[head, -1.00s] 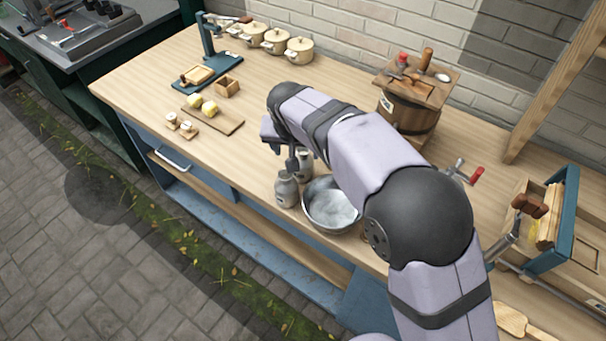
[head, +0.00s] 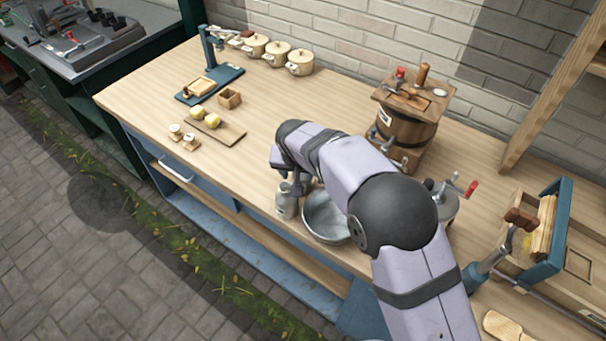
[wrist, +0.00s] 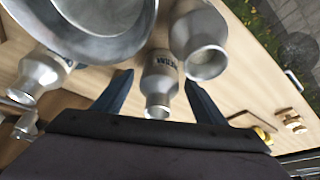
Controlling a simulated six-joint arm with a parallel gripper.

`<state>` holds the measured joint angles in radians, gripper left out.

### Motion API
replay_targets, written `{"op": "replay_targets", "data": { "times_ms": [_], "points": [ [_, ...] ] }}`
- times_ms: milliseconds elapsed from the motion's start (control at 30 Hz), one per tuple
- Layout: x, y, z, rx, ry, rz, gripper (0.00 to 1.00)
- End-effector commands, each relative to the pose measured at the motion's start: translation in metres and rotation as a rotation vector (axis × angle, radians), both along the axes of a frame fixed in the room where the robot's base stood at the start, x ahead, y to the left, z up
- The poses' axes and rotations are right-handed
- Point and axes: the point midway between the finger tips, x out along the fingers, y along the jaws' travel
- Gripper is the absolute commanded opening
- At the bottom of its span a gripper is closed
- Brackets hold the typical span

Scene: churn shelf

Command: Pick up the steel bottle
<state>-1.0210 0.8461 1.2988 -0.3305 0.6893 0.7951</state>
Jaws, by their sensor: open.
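Several steel bottles stand close together by the bowl. In the wrist view, one small steel bottle (wrist: 160,84) with dark lettering stands between the fingers of my gripper (wrist: 158,80). The fingers are open, one on each side, with no visible grip on it. A larger steel bottle (wrist: 198,38) is just beyond the right finger, and another (wrist: 40,74) is left of the left finger. In the head view, one steel bottle (head: 286,203) shows at the bench's front edge. My gripper (head: 299,188) is low behind it, and my wrist hides the bottle between the fingers.
A metal bowl (head: 322,221) stands right beside the bottles; its rim (wrist: 100,58) is close in the wrist view. A wooden churn (head: 405,135) stands behind my arm. A board with butter (head: 225,134) lies left, with bare bench (head: 262,110) around it.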

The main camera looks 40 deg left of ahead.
Motion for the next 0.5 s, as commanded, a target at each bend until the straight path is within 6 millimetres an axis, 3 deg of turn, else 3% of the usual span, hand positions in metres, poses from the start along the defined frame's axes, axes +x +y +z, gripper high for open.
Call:
{"op": "replay_targets", "data": {
  "times_ms": [200,500],
  "points": [
    [0.007,0.003,-0.017,-0.001,-0.001,0.001,0.65],
    [0.008,0.004,-0.02,0.001,-0.002,0.0,0.65]
  ]
}}
